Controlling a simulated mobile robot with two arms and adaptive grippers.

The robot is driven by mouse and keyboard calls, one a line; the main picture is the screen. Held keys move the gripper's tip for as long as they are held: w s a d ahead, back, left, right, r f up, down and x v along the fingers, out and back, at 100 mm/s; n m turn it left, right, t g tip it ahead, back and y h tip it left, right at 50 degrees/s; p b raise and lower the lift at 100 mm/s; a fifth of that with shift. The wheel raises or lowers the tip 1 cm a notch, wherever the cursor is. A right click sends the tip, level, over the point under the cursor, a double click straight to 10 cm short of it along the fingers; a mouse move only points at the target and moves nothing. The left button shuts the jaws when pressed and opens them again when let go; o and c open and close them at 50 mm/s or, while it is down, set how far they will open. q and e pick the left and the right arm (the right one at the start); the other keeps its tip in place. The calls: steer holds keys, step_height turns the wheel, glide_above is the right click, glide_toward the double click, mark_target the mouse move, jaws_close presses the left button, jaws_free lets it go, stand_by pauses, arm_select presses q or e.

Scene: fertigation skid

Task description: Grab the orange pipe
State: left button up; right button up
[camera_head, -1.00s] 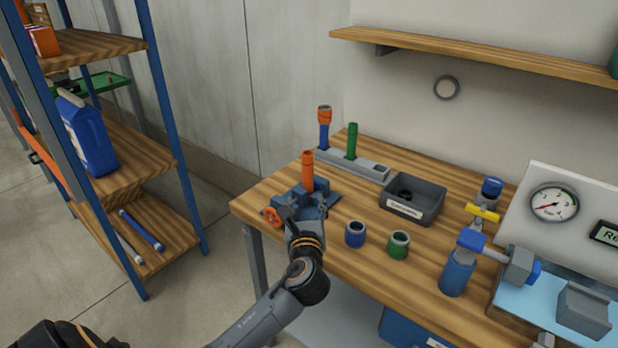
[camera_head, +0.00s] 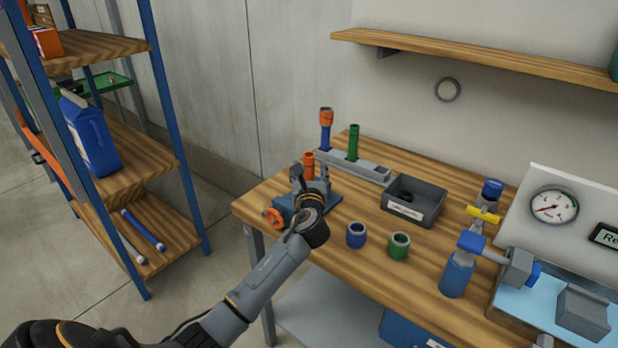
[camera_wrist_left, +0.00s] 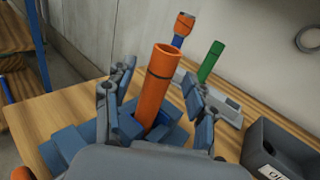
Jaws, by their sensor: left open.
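The orange pipe (camera_head: 309,159) stands upright in a blue vise (camera_head: 285,207) at the left end of the workbench. In the head view my left gripper (camera_head: 310,180) is in front of the pipe and hides its lower part. In the left wrist view the orange pipe (camera_wrist_left: 157,85) rises between the two open fingers of my left gripper (camera_wrist_left: 155,100), with a gap showing on either side. The pipe has a dark ring near its top. My right gripper is not in view.
Behind the pipe, a grey rack (camera_head: 370,171) holds a blue pipe with an orange top (camera_head: 325,130) and a green pipe (camera_head: 353,142). A grey bin (camera_head: 428,212), a blue ring (camera_head: 356,235) and a green ring (camera_head: 399,246) stand to the right. A shelf unit (camera_head: 160,165) is at left.

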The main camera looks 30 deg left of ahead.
arm_select(q)
steer(key=shift+x, duration=1.25)
jaws_close()
